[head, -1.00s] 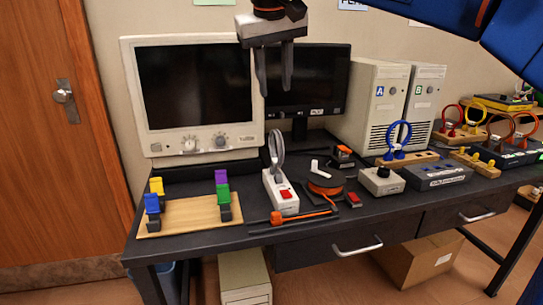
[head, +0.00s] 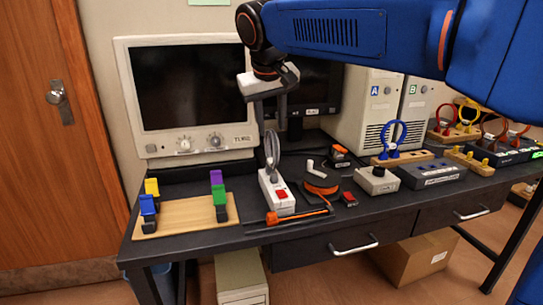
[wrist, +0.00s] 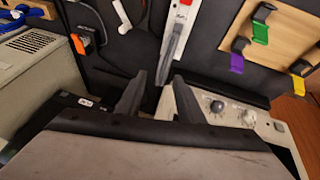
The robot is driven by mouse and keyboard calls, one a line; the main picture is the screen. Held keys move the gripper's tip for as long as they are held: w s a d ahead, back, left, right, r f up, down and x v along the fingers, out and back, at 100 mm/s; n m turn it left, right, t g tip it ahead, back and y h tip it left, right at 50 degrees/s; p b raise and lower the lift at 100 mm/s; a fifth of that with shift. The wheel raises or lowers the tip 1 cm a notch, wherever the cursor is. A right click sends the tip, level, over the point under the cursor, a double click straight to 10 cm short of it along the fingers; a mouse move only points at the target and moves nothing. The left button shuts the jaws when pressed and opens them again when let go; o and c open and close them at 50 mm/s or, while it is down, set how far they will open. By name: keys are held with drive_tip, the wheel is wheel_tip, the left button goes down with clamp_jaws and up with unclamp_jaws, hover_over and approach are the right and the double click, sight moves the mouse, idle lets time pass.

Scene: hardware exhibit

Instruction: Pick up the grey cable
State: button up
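The grey cable (head: 272,150) is a loop standing upright on a white power strip (head: 277,192) with a red switch, in the middle of the desk. It also shows edge-on in the wrist view (wrist: 176,36), just beyond my fingertips. My gripper (head: 271,126) is above the loop in the head view, its two dark fingers apart. In the wrist view my gripper (wrist: 159,76) is open with nothing between the fingers. Whether a fingertip touches the top of the loop cannot be told.
A beige monitor (head: 188,95) and a dark monitor (head: 316,90) stand behind. A wooden board (head: 185,217) with coloured clips is left; an orange-and-black reel (head: 321,178) is right. A blue cable loop (head: 393,135) and beige computer towers (head: 365,105) stand farther right.

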sight(271, 132)
drive_tip(key=x, duration=0.3)
drive_tip(key=shift+f, duration=0.4)
clamp_jaws()
drive_tip(key=shift+r, duration=0.1)
